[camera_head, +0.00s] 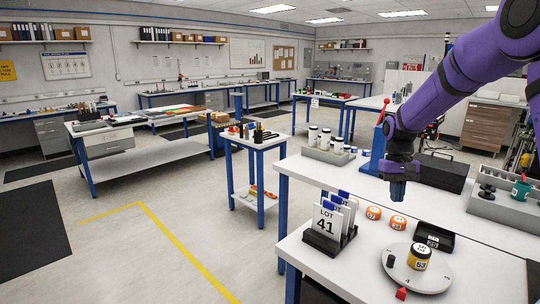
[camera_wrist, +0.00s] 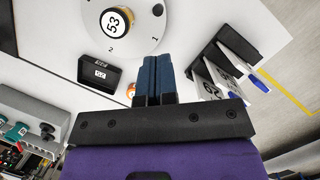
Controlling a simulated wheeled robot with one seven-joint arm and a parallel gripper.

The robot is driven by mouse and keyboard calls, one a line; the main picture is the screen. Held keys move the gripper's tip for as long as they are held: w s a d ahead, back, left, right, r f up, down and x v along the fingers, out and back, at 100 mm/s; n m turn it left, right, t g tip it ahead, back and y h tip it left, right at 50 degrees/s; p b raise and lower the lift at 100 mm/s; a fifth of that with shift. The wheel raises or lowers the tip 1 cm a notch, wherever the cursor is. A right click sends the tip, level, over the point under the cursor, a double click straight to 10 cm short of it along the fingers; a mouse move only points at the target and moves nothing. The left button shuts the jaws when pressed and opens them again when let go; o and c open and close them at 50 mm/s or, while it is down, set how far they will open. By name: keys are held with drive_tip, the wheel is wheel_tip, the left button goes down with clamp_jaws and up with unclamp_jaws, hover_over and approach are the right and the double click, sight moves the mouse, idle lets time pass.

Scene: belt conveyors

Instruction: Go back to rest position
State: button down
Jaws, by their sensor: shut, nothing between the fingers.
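My purple arm reaches in from the upper right, and my gripper (camera_head: 398,192) points down above the white table. In the wrist view my gripper (camera_wrist: 154,62) has its two blue fingers together with nothing between them. Below and near it a yellow jar labelled 53 (camera_head: 418,257) stands on a round white disc (camera_head: 402,279); the jar also shows in the wrist view (camera_wrist: 116,21). The gripper is apart from the jar and the disc.
Close by are a lot-card holder (camera_head: 323,242), two orange-marked round pieces (camera_head: 373,212) and (camera_head: 398,223), a black tray (camera_head: 433,237) and a red piece (camera_head: 401,294). A grey bin of jars (camera_head: 327,153) and a black case (camera_head: 440,171) stand behind. Open floor lies left.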

drive_tip(key=s+a+r+t, duration=0.2)
drive_tip(key=s+r, duration=0.6)
drive_tip(key=r, duration=0.1)
drive_tip(key=s+a+r+t, duration=0.1)
drive_tip(key=s+r+t, duration=0.2)
drive_tip(key=s, duration=0.9)
drive_tip(key=s+a+r+t, duration=0.2)
drive_tip(key=s+r+t, duration=0.1)
drive_tip(key=s, duration=1)
drive_tip(key=shift+s+a+r+n, duration=0.15)
drive_tip(key=shift+a+r+n, duration=0.05)
drive_tip(key=shift+r+n, duration=0.2)
